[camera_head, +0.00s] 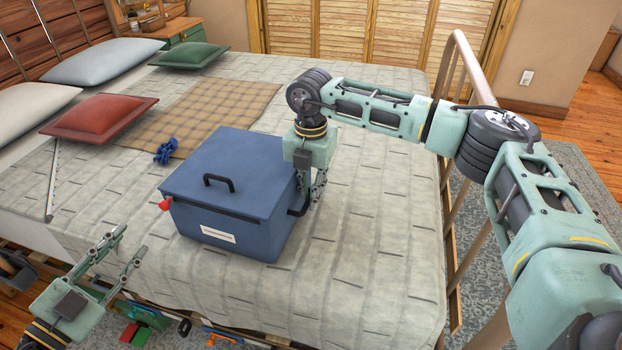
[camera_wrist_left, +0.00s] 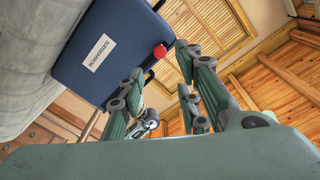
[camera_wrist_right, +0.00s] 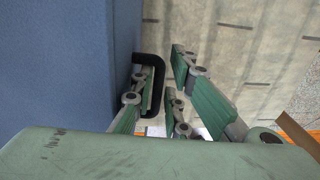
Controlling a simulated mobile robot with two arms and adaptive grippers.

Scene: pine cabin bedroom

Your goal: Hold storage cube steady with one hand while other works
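The blue storage cube (camera_head: 240,180) stands upright on the bed with its lid shut. It has a black lid handle (camera_head: 218,183), a white label (camera_head: 218,234) and a red knob (camera_head: 165,204) at its left. My right gripper (camera_head: 312,188) points down at its right side. In the right wrist view the open fingers are at the black side handle (camera_wrist_right: 160,75), one finger overlapping the loop; contact is unclear. My left gripper (camera_head: 129,245) is open and empty, in front of the bed, left of the cube. The cube also shows in the left wrist view (camera_wrist_left: 110,50).
A small blue object (camera_head: 165,152) lies behind the cube near a tan plaid blanket (camera_head: 215,110). A red pillow (camera_head: 100,117) and a thin rod (camera_head: 53,180) lie left. A metal bed rail (camera_head: 455,250) stands right. The bedspread right of the cube is clear.

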